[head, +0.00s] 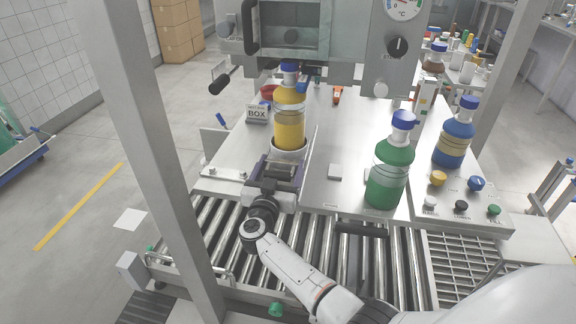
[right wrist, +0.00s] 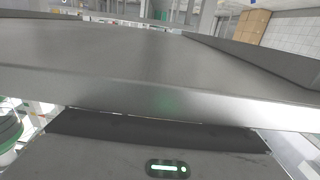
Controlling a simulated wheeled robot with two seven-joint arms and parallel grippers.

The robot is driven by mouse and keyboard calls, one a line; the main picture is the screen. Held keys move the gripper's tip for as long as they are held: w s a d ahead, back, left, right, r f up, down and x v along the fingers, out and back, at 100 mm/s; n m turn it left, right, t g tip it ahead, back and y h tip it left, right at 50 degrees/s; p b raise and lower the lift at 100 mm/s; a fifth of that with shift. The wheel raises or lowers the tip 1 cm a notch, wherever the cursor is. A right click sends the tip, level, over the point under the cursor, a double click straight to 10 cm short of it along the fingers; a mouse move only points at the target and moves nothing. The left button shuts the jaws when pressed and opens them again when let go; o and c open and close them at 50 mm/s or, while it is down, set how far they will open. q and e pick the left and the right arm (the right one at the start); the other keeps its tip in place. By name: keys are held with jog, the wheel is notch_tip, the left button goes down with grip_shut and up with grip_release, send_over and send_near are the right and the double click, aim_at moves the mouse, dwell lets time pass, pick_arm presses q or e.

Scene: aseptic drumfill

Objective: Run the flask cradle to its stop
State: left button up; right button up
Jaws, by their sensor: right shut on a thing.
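A yellow flask (head: 289,118) with a blue cap stands upright in the flask cradle (head: 290,154), a pale round holder on the steel deck under the machine. My right gripper (head: 279,172) is at the near side of the cradle and is shut on its front part. The fingertips are mostly hidden there. In the right wrist view a broad grey metal surface (right wrist: 150,75) fills the space just beyond the dark gripper body. My left gripper is not in view.
A green flask (head: 388,175) and a blue flask (head: 454,140) stand on the right. A button panel (head: 462,205) is at the right. Rollers (head: 325,255) run along the front. A steel post (head: 150,150) rises at left.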

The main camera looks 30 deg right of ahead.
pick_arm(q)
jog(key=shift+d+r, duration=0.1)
pick_arm(e)
jog(key=shift+w+d, duration=0.1)
jog(key=shift+d, duration=0.2)
jog(key=o, duration=1.5)
jog(key=shift+c, duration=0.2)
jog(key=shift+a, duration=0.15)
